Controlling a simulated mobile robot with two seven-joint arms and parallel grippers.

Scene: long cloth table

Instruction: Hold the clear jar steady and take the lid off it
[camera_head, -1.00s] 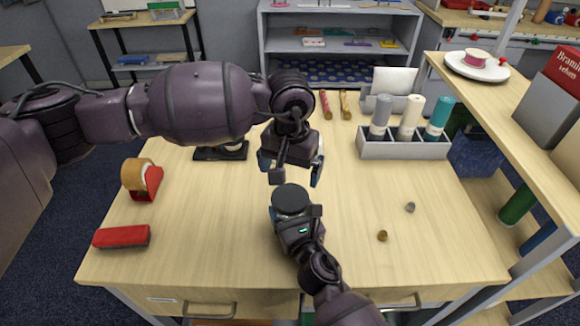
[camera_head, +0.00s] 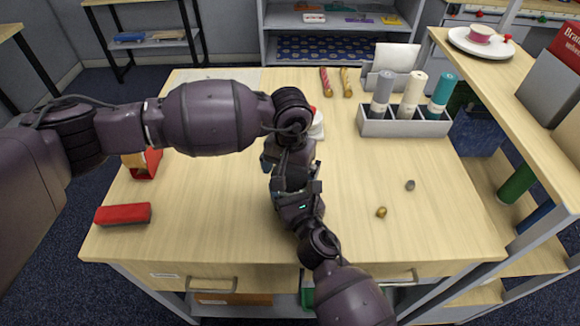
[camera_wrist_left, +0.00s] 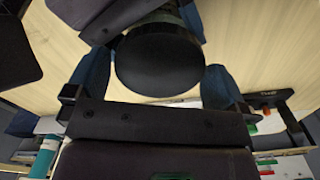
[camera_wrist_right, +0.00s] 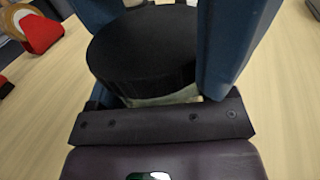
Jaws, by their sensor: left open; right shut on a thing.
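The clear jar has a wide, round black lid (camera_wrist_left: 160,60). In the right wrist view, a strip of its clear body (camera_wrist_right: 165,95) shows under the lid (camera_wrist_right: 140,48). My right gripper (camera_wrist_right: 168,60) is shut on the jar's body, with a blue finger on either side. My left gripper (camera_wrist_left: 155,85) is open above the jar, its blue fingers on either side of the lid with visible gaps. In the head view, my left arm and the two grippers (camera_head: 293,182) meet over the jar and hide it. The lid sits on the jar.
A red block (camera_head: 123,214) and a red tape dispenser (camera_head: 147,163) are at the table's left. Two small knobs (camera_head: 381,212) lie right of my grippers.

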